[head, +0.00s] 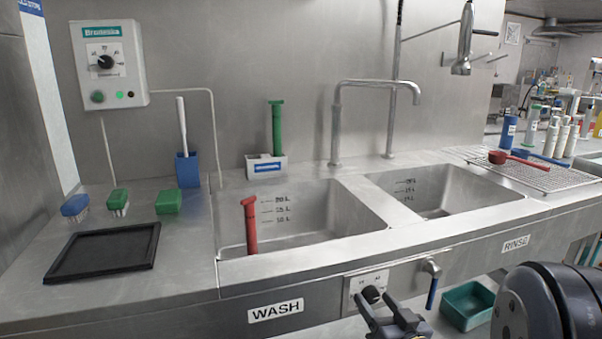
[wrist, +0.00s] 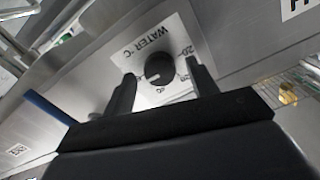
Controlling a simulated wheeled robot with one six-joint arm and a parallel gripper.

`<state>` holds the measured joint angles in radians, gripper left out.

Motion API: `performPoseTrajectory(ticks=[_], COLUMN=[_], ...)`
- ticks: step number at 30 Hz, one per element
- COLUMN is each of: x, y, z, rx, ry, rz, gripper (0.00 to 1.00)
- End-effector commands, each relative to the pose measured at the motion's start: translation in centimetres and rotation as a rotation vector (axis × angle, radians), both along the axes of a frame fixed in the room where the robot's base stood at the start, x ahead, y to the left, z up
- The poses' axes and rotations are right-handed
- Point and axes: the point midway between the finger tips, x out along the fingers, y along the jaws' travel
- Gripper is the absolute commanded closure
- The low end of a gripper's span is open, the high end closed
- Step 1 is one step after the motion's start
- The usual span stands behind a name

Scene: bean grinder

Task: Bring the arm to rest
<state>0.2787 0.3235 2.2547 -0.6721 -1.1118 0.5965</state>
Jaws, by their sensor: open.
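My gripper (head: 382,306) is at the bottom of the head view, in front of the sink unit's front panel. In the wrist view my gripper (wrist: 160,75) is open, with one finger to each side of a round black knob (wrist: 159,69) on a white plate marked WATER. The jaws hold nothing. The fingers show gaps to the knob on both sides; how far they stand from it in depth I cannot tell. The knob (head: 371,295) also shows in the head view, just above the fingers. My arm covers the lower right of the head view.
The WASH basin (head: 310,215) holds a red-handled tool (head: 250,225). The RINSE basin (head: 450,190) is to its right. A blue-handled lever tap (head: 432,280) juts out close to the right of the knob. A green bin (head: 468,305) sits below.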

Motion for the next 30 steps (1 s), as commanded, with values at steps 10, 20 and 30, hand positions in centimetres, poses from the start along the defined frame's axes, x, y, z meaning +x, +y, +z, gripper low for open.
performPoseTrajectory(ticks=[10, 20, 30], x=[-0.01, -0.01, -0.04], y=[0.05, 0.05, 0.08], z=[-0.14, -0.10, -0.09], rx=[-0.303, -0.585, -0.866], ry=[-0.100, -0.192, -0.282], rz=[0.001, -0.001, 0.001], gripper=[0.45, 0.45, 0.45])
